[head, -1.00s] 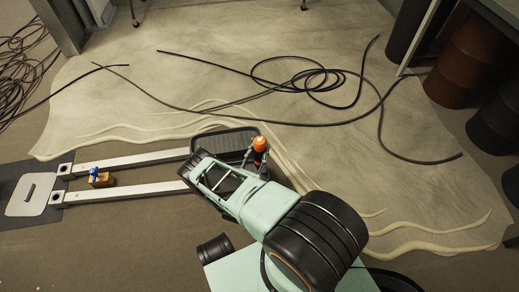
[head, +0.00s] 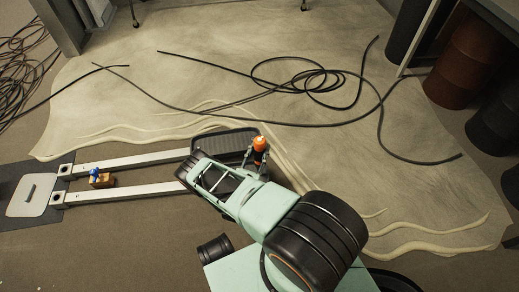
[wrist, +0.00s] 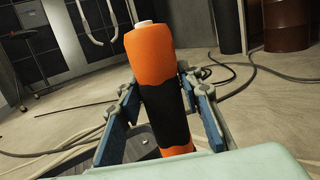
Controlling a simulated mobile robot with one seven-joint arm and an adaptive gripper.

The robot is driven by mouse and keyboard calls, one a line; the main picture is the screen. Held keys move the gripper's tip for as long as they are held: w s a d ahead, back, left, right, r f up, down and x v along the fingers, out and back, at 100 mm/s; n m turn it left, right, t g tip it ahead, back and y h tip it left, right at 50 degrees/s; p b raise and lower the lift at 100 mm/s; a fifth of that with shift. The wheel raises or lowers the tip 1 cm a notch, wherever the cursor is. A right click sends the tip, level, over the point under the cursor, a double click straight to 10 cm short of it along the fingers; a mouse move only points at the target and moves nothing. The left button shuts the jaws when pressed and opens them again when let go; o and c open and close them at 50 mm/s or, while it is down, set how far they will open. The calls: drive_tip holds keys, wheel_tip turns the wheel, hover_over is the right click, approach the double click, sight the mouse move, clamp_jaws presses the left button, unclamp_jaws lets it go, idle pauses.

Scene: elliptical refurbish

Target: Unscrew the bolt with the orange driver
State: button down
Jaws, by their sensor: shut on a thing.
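The orange driver (wrist: 164,90) has an orange and black handle with a pale end cap. It stands roughly upright, tilted slightly in the wrist view, between the blue pads of my gripper (wrist: 160,100). My gripper is shut on the handle. In the head view the driver's orange top (head: 260,143) shows beside my gripper (head: 256,167), by the right edge of the black ribbed tray (head: 225,141). The driver's tip is hidden.
Two pale metal rails (head: 130,161) run left from the tray to a dark mat with a white plate (head: 33,195). A small wooden block with a blue part (head: 102,181) sits between the rails. Black cable (head: 320,80) lies loose behind. Barrels (head: 470,55) stand at the right.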

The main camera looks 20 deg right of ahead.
sight(259, 139)
drive_tip(key=shift+r+p, duration=2.9)
drive_tip(key=shift+r, duration=1.3)
drive_tip(key=shift+w+a, duration=0.1)
drive_tip(key=shift+a, duration=0.05)
